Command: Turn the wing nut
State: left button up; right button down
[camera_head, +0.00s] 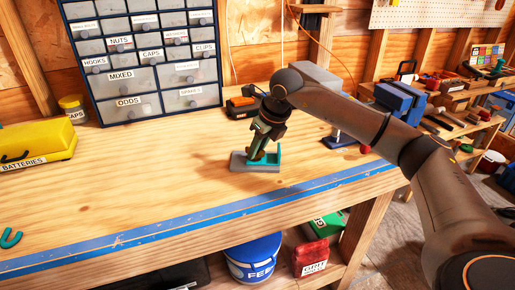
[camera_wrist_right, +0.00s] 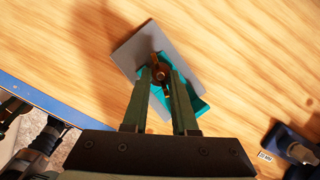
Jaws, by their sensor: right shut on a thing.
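The brass-brown wing nut (camera_wrist_right: 161,72) shows in the right wrist view, on a teal fixture (camera_wrist_right: 197,104) with a flat grey base plate (camera_wrist_right: 133,52). In the head view the teal fixture (camera_head: 272,160) and its grey base (camera_head: 240,166) stand on the workbench. My right gripper (camera_head: 257,156) reaches down over the fixture, and its fingers hide the nut there. In the right wrist view my right gripper (camera_wrist_right: 161,80) has its two fingertips on either side of the wing nut, shut on it. My left gripper is not in view.
The wooden bench (camera_head: 150,170) is clear around the fixture. A drawer cabinet (camera_head: 150,60) stands behind, with a yellow batteries box (camera_head: 35,143) at left. A blue vise (camera_head: 398,100) is at right. Blue tape (camera_head: 180,222) marks the front edge.

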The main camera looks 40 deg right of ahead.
dwell(0.8)
jog(key=c, duration=0.7)
grip_release()
jog(key=v, duration=1.2)
jog(key=shift+r, duration=0.25)
jog(key=shift+s, duration=0.1)
